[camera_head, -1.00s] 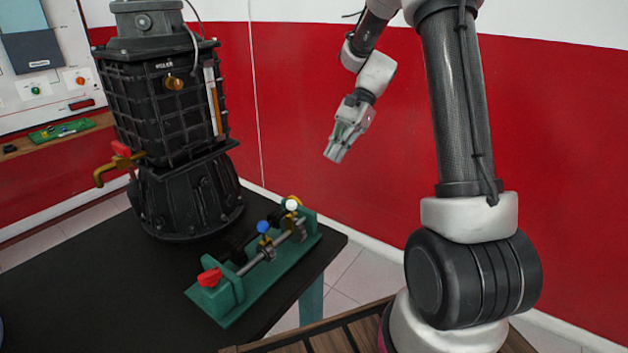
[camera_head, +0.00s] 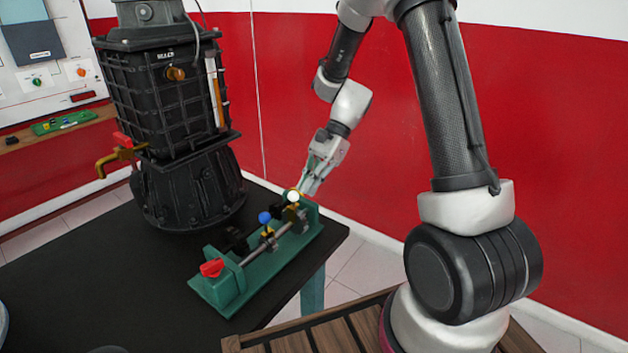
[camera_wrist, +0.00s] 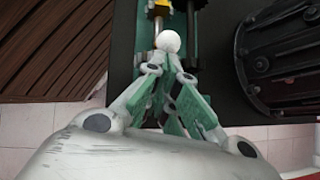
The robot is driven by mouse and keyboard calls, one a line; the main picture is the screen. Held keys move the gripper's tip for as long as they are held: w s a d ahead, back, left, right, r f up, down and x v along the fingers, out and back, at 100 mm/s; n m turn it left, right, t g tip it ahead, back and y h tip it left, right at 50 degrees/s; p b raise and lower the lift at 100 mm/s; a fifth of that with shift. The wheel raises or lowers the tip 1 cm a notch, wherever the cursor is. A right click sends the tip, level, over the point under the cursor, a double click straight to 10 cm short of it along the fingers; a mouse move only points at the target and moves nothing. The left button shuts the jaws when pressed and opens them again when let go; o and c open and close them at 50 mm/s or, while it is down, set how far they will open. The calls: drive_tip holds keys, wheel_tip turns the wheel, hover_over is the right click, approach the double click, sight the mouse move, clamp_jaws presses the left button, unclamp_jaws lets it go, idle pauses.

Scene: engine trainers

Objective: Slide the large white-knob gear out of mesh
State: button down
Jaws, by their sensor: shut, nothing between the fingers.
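The white knob (camera_head: 293,197) stands above the gear at the far right end of the green trainer (camera_head: 262,268), near a shaft. It also shows in the wrist view (camera_wrist: 167,41), just beyond my fingertips. The gear under it is mostly hidden. My gripper (camera_head: 306,190) points down from above and behind, with its fingertips right beside the knob; I cannot tell whether they touch it. My gripper is shut and holds nothing. In the wrist view its fingertips (camera_wrist: 169,74) lie at the near side of the knob.
A blue knob (camera_head: 264,217) stands further along the shaft, and a red handle (camera_head: 211,268) sits at the near end. A tall black boiler (camera_head: 190,190) stands close on the left. The black table (camera_head: 130,285) is clear in front. A red wall (camera_head: 400,160) is behind.

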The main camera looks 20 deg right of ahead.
sight(296, 196)
drive_tip(key=s+a, duration=0.1)
drive_tip(key=a, duration=0.1)
drive_tip(key=s+a, duration=0.2)
drive_tip(key=shift+a, duration=0.2)
idle(0.4)
